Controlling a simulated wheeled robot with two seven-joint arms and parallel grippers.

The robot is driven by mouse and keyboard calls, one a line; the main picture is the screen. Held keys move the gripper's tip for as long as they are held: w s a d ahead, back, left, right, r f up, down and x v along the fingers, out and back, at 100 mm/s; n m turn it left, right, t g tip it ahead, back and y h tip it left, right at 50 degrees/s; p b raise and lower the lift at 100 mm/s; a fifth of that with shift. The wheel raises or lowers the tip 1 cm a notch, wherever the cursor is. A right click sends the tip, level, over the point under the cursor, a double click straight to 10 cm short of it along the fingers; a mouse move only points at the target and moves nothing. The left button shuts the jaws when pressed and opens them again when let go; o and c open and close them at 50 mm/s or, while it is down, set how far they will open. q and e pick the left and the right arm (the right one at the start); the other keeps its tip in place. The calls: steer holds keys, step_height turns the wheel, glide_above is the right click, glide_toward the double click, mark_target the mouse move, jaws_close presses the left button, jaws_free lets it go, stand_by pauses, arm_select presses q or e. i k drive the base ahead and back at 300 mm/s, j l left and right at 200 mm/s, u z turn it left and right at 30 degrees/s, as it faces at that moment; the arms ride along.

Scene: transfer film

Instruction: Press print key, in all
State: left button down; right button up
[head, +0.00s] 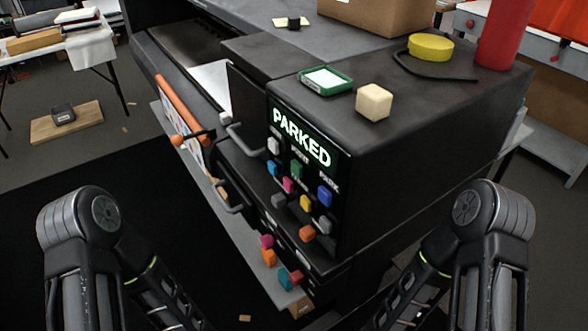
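The dark machine (420,130) stands ahead with its control face turned toward me. A lit display (302,140) on that face reads PARKED in pale green. Below it is a top row with a white key (274,145), a green key (297,169) and a blue key (325,195). Small labels sit above these keys; the middle one, over the green key, looks like PRINT, but it is small and blurred. All the keys stand out from the panel. My two arms enter low at the left and right; their grippers are below the picture and hidden.
More coloured keys, including a yellow key (306,203) and an orange key (307,233), sit below the top row. Grey handles (246,140) stick out left of the panel. A green-framed pad (326,80) and a cream block (374,102) lie on top.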

mark_target(296, 168)
steer(key=j+z, duration=0.2)
steer(key=z, duration=0.2)
steer(key=i+j+z, duration=0.1)
steer(key=j+z, duration=0.35)
steer(key=z, duration=0.3)
steer(key=j+z, duration=0.2)
steer(key=z, duration=0.2)
steer(key=k+j+z, duration=0.1)
steer(key=j, duration=0.35)
steer(key=k+j, duration=0.15)
steer(key=j, duration=0.25)
steer(key=k+j+z, duration=0.15)
steer(key=j, duration=0.25)
steer(key=k+j+z, duration=0.1)
steer(key=j, duration=0.3)
steer(key=k+j, duration=0.2)
steer(key=j, duration=0.2)
steer(key=k+j+z, duration=0.15)
steer(key=j, duration=0.25)
